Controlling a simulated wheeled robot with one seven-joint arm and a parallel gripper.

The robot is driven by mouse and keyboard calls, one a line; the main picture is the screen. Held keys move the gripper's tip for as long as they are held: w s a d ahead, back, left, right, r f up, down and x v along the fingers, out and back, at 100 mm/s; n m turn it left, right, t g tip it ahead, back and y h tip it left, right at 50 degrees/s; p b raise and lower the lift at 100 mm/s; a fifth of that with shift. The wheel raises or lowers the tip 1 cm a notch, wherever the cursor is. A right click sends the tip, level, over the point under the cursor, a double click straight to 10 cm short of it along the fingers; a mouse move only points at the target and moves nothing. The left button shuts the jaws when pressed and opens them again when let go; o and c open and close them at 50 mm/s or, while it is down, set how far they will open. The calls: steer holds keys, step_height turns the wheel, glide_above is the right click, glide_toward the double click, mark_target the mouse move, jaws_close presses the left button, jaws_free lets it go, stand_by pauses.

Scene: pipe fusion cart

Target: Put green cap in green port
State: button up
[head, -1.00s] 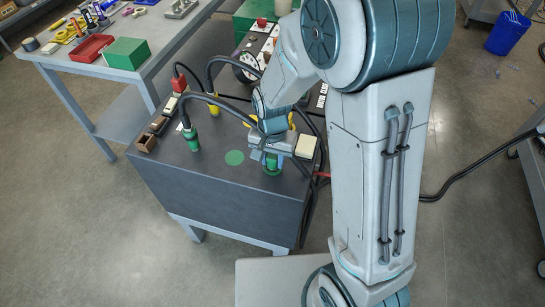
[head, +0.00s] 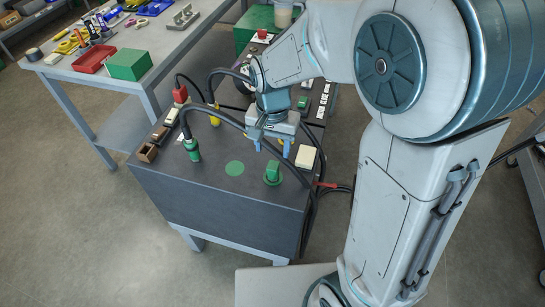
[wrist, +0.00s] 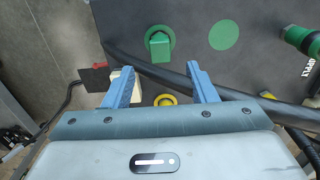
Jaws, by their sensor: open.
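The green cap (head: 272,172) stands upright on the dark cart top near its front right, with a block-shaped grip on top. In the wrist view the cap (wrist: 160,46) sits within a round green port rim (wrist: 172,36); how deep it sits I cannot tell. My gripper (head: 272,146) is open and empty, apart from the cap and behind it in the head view. In the wrist view its blue fingers (wrist: 158,70) are spread, with the cap beyond their tips. A flat green disc (head: 235,168) lies left of the cap.
A green plug (head: 193,151) with a black cable stands at left. A black cable (wrist: 150,70) crosses the cart near my fingers. A yellow ring (wrist: 165,100) lies below them. A cream block (head: 306,157) sits right of my gripper. A red plug (head: 180,94) stands farther back.

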steer(key=s+d+r+n+t, duration=0.2)
steer(key=s+d+r, duration=0.5)
steer(key=s+d, duration=0.4)
steer(key=shift+s+d+r+n+t, duration=0.25)
steer(key=shift+s+d+n+t, duration=0.25)
steer(key=shift+n, duration=0.4)
steer(key=shift+w, duration=0.1)
stand_by(0.4)
